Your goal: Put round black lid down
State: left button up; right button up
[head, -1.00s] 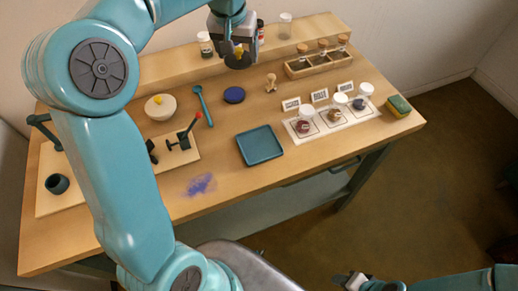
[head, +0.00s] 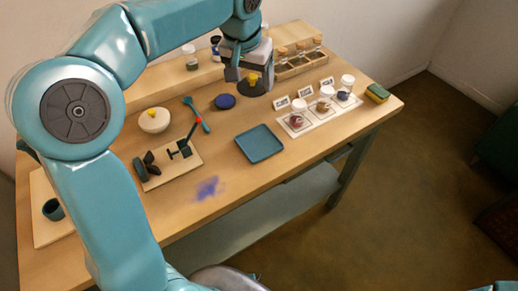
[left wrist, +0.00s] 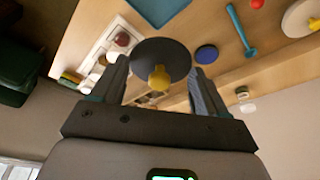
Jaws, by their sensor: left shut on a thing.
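The round black lid (head: 252,88) is a flat dark disc with a yellow knob. My left gripper (head: 248,77) is shut on the knob, with the disc below the fingers. The lid is over the back of the table, right of a dark blue disc (head: 225,101); I cannot tell whether it touches the tabletop. In the left wrist view the lid (left wrist: 152,53) lies between the fingers (left wrist: 159,80) with its knob toward the camera. My right gripper is out of view.
A teal tray (head: 259,144) lies in front of the lid. A white board with jars (head: 318,118) and a wooden rack (head: 298,63) stand to the right. A pale bowl (head: 154,121) and teal spoon (head: 197,115) are to the left.

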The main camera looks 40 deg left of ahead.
pick_arm(q)
jog(key=shift+s+d+r, duration=0.1)
jog(key=shift+s+d, duration=0.1)
jog(key=shift+d, duration=0.25)
jog(key=shift+s+d+b, duration=0.1)
jog(key=shift+d+b, duration=0.2)
jog(key=shift+b, duration=0.1)
jog(key=b, duration=0.2)
send_over(259, 143)
jog(key=f, duration=1.5)
jog(key=shift+s+d+f, duration=0.15)
jog(key=shift+s+f, duration=0.1)
jog(key=shift+s, duration=0.1)
notch_tip(259, 143, down, 5)
jog(key=shift+r, duration=0.2)
jog(key=shift+s+r, duration=0.15)
jog(key=shift+s, duration=0.05)
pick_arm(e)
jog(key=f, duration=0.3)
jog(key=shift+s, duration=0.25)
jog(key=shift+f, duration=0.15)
pick_arm(q)
jog(key=o, duration=0.8)
jog(key=shift+w+f, duration=0.1)
jog(key=shift+f, duration=0.1)
jog(key=shift+c, duration=0.2)
jog(key=shift+r, duration=0.1)
